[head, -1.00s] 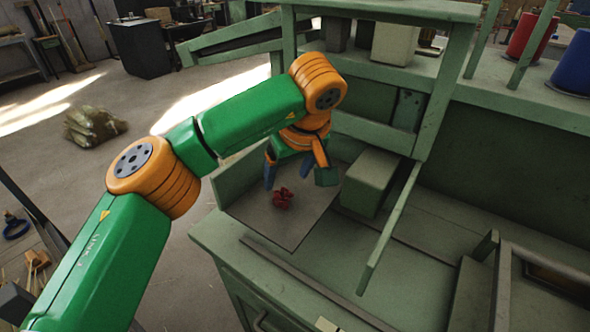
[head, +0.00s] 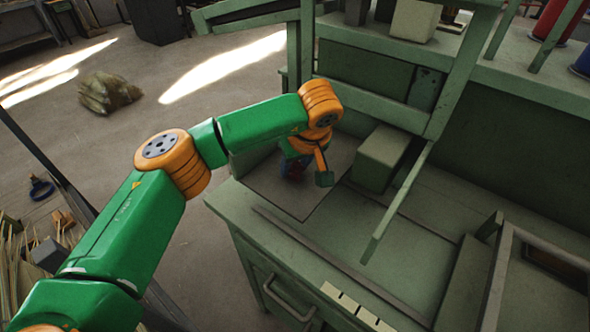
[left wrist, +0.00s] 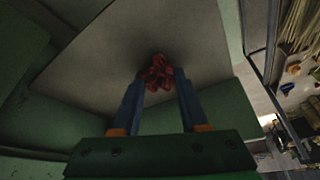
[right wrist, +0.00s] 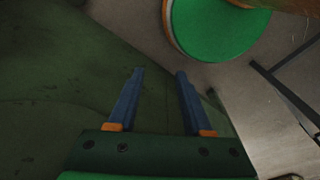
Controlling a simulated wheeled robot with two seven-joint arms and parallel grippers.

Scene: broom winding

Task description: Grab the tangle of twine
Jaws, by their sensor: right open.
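The tangle of twine (left wrist: 160,74) is a small dark red clump on a pale grey panel (left wrist: 205,30) of the green bench. In the left wrist view it lies at the fingertips of my left gripper (left wrist: 160,76), whose two blue fingers stand apart on either side of it. I cannot tell whether they touch it. In the head view my left gripper (head: 294,165) reaches down over the panel and mostly hides the twine. My right gripper (right wrist: 158,72) is open and empty in the right wrist view, above a dark green surface.
A green block (head: 380,158) stands on the bench just right of my left gripper. A slanted green bar (head: 397,205) rises nearby. The front bench top is mostly clear. A bundle (head: 108,92) lies on the floor at left.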

